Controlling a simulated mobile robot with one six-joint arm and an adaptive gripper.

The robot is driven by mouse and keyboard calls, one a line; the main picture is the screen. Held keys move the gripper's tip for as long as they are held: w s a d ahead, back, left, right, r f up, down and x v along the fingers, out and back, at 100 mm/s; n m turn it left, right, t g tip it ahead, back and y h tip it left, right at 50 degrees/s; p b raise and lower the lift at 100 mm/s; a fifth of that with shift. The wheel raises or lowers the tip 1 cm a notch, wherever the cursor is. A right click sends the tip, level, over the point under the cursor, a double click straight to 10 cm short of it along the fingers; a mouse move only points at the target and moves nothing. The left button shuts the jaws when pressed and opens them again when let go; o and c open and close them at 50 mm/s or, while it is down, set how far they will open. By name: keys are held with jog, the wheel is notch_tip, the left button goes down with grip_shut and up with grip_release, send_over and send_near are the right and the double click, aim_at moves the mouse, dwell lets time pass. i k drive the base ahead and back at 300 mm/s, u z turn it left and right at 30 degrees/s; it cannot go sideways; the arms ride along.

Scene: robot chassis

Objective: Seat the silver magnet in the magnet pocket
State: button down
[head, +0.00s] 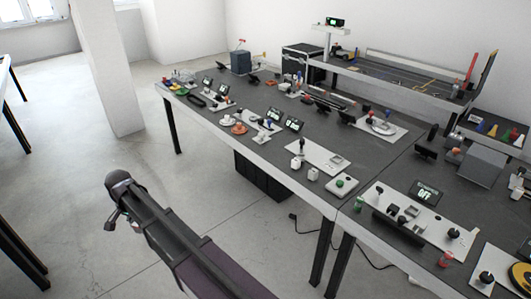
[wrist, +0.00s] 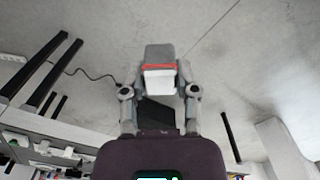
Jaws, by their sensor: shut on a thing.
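My gripper (wrist: 159,84) shows in the wrist view with its two fingers on either side of a small block. The block, which looks like the silver magnet (wrist: 159,54), has a grey body, a red stripe and a white face. It is held out over bare floor, clear of any surface. In the head view my arm reaches out from the bottom over the floor, left of the long table; the block is too small to make out there. I cannot pick out the magnet pocket among the small fixtures on the tables.
The long dark table (head: 262,97) is crowded with small devices. A white panel (head: 405,215) with grey blocks and a lit display (head: 427,190) lies at the right. A white panel (head: 318,157) with a knob lies left of it. A pillar (head: 110,65) stands at left. Floor between is open.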

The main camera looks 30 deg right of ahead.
aim_at(301, 156)
jog(key=z, duration=0.05)
jog(key=i, duration=0.85)
jog(key=z, duration=1.9)
